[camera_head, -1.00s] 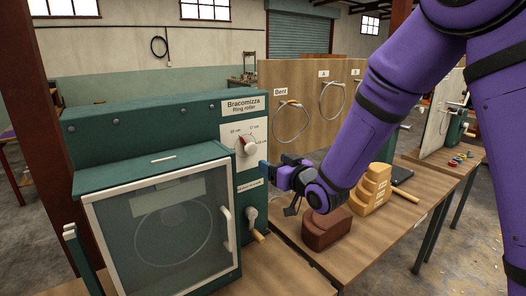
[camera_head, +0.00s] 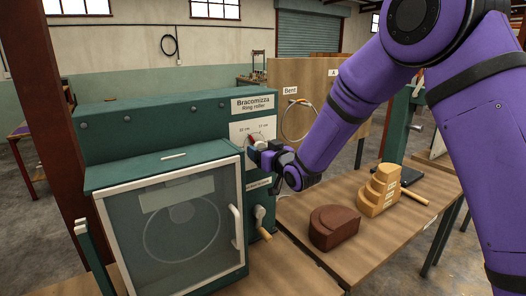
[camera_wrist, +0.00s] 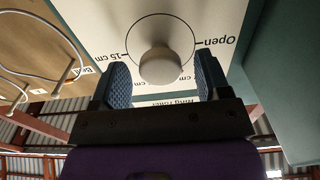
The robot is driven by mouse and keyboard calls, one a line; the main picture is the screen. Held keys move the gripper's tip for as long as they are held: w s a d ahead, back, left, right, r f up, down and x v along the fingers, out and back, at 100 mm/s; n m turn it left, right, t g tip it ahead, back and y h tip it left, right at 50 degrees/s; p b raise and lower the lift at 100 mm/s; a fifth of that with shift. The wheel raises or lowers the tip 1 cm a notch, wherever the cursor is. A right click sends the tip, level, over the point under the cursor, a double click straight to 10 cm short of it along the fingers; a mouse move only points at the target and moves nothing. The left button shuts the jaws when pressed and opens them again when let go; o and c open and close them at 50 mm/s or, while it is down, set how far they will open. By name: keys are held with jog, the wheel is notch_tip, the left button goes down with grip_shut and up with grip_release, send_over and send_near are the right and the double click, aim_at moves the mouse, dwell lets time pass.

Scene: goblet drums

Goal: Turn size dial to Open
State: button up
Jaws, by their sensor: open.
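In the wrist view the knob (camera_wrist: 160,66) shows between my two blue finger pads, with a gap on each side. The "Open" label (camera_wrist: 208,45) is on the plate to the right there, and a 15 cm label (camera_wrist: 112,62) is to the left. My gripper (camera_head: 256,154) is open at the dial. It hides the dial's lower part in the head view, and the pointer's exact setting cannot be read.
Below the dial are a crank with a wooden handle (camera_head: 261,224) and a glazed door (camera_head: 170,235) with a white handle (camera_head: 236,226). On the wooden table to the right stand a brown block (camera_head: 335,228) and a stepped yellow block (camera_head: 380,190). A board with rings (camera_head: 300,80) stands behind.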

jog(key=c, duration=0.9)
jog(key=shift+c, duration=0.2)
jog(key=shift+n, duration=0.4)
jog(key=n, duration=1.1)
jog(key=shift+d, duration=0.1)
jog(key=o, duration=0.9)
